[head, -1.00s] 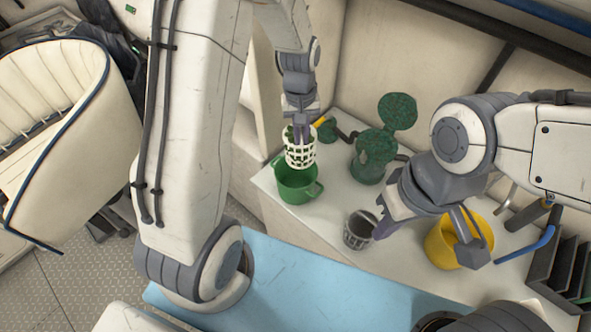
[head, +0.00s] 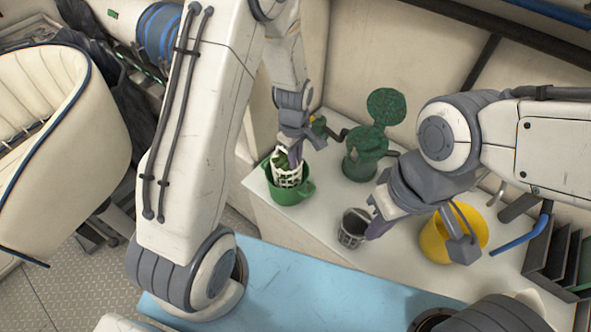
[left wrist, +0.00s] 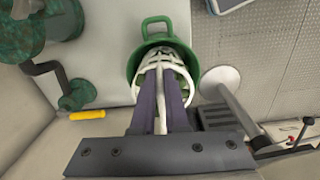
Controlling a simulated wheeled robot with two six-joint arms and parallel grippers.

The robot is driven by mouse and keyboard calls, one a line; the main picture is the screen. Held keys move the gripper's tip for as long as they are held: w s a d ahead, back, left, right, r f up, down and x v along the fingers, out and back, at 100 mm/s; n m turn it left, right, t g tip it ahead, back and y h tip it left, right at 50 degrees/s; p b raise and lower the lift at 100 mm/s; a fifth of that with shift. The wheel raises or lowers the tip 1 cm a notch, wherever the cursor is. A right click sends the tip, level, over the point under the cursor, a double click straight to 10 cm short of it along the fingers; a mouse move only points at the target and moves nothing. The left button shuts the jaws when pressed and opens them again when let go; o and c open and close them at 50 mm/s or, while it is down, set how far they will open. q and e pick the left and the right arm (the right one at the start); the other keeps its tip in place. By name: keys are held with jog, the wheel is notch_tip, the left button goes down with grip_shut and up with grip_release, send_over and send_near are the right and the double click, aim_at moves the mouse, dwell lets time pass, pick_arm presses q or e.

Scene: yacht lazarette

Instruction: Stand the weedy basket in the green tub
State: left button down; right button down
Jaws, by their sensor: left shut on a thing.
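The weedy basket (head: 288,179) is a white lattice basket with green weed in it. The green tub (head: 291,196) stands on the white counter at its left end. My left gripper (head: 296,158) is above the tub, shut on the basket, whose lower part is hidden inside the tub. In the left wrist view the basket (left wrist: 178,72) sits within the ring of the tub's rim (left wrist: 134,66), its white handle between my fingers (left wrist: 162,88). Whether its base touches the tub's floor is hidden. My right gripper (head: 373,222) is beside a grey basket; its jaw opening is unclear.
The grey basket (head: 351,229) stands on the counter (head: 310,226). A green pump-like fitting (head: 366,152) is behind the tub, with a yellow-handled crank. A yellow bucket (head: 437,243) and a dark rack (head: 553,262) are at right. A light-blue surface (head: 290,283) lies in front.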

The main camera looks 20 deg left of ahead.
aim_at(295, 173)
pick_arm(q)
jog(key=shift+f, duration=3.05)
jog(key=c, duration=0.9)
grip_release()
jog(key=shift+f, duration=0.1)
notch_tip(295, 173, up, 12)
jog(key=shift+b, duration=0.45)
jog(key=s+d+r+m, duration=0.3)
jog(key=s+r+m, duration=0.1)
jog(key=s+m, duration=0.3)
jog(key=s+d+r+m, duration=0.4)
jog(key=s+m, duration=0.3)
jog(key=s, duration=0.1)
jog(key=s+d+r+m, duration=0.4)
jog(key=s+m, duration=0.2)
jog(key=s, duration=0.1)
jog(key=shift+s+d+r+m+h, duration=0.1)
jog(key=shift+s+r+m+h, duration=0.2)
jog(key=shift+r+m+h, duration=0.1)
